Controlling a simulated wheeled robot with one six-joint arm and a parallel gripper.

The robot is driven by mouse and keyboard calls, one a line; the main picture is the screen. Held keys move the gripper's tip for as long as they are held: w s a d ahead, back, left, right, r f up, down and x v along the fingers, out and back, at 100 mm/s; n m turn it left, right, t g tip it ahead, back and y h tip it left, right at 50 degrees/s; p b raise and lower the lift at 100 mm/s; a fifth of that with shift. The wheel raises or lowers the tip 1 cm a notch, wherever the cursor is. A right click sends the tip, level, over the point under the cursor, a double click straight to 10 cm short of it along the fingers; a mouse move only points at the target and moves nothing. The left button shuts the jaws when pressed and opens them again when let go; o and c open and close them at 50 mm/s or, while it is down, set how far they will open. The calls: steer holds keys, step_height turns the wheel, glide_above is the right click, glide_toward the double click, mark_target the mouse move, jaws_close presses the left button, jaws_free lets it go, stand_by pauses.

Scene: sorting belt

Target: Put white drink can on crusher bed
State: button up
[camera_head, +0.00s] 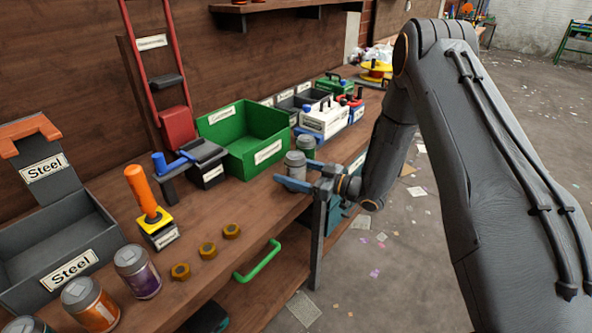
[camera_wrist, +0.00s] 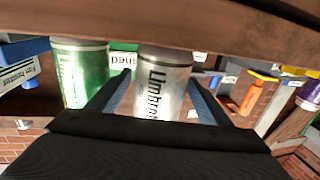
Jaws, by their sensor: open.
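The white drink can (camera_head: 296,164) stands upright on the bench by the green bin. In the wrist view, which is upside down, the white can (camera_wrist: 163,85) is between my two blue fingers. My gripper (camera_head: 294,174) is open around it; whether a finger touches it I cannot tell. A green can (camera_head: 306,144) stands right behind it and shows beside the left finger in the wrist view (camera_wrist: 82,75). A tall red frame (camera_head: 177,128) with a black block at its foot (camera_head: 206,160) looks like the crusher; its bed is not clearly visible.
A green bin (camera_head: 243,136) stands between the red frame and the cans. A blue-handled tool, an orange-handled tool (camera_head: 146,200), several brass nuts (camera_head: 207,250), orange and purple cans (camera_head: 138,272) and a grey Steel bin (camera_head: 60,240) lie left. The front bench strip is partly clear.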

steer(key=shift+x, duration=1.05)
steer(key=c, duration=1.2)
steer(key=shift+r, duration=0.1)
